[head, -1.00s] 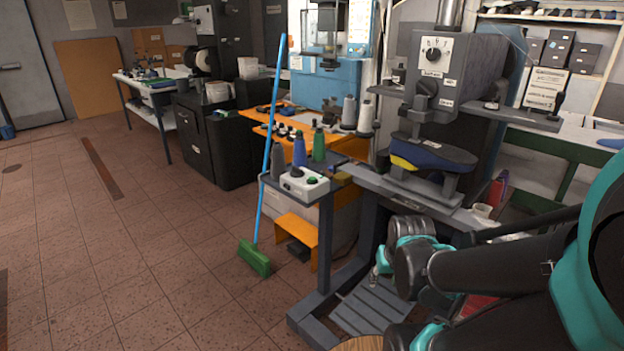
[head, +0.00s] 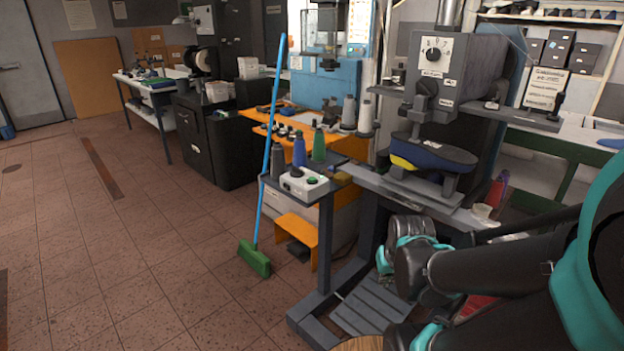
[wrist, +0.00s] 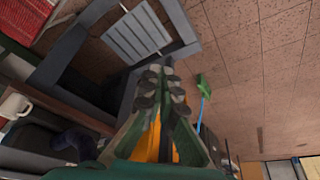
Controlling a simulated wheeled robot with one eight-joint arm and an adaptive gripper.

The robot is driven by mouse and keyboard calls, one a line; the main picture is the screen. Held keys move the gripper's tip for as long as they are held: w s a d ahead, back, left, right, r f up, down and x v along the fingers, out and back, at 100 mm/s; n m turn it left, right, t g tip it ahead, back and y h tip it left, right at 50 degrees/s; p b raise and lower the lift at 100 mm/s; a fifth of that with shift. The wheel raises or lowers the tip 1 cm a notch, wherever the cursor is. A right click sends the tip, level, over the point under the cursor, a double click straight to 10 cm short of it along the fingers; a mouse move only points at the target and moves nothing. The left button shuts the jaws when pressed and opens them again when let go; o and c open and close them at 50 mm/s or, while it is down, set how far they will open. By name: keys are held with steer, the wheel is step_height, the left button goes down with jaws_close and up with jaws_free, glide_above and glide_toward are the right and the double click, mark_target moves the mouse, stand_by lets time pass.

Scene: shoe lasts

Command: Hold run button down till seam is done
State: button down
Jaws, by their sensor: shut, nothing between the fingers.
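The white button box (head: 304,183) sits on the small grey side shelf in the head view. It has a green button (head: 312,180) and a dark button on top. The grey machine (head: 455,75) stands to its right, with a blue and yellow shoe piece (head: 432,154) on its dark support. My gripper (wrist: 160,78) is shut and empty in the wrist view. It is apart from the button box, with the grey frame and floor beyond its fingers. I cannot make out the button box in the wrist view. In the head view my arm is low at the right.
Green, blue and grey thread cones (head: 299,151) stand just behind the button box. A white mug (head: 482,211) stands near the machine. The floor at left is clear.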

stand_by(0.7)
step_height(320, 180, up, 23)
steer(key=m+t+y, duration=0.3)
steer(key=m+t, duration=0.1)
steer(key=m, duration=0.1)
glide_above(313, 179)
steer(key=shift+f, duration=0.2)
steer(key=shift+d+f, duration=0.1)
steer(key=shift+f, duration=4.15)
steer(key=shift+f, duration=0.15)
steer(key=shift+f, duration=0.25)
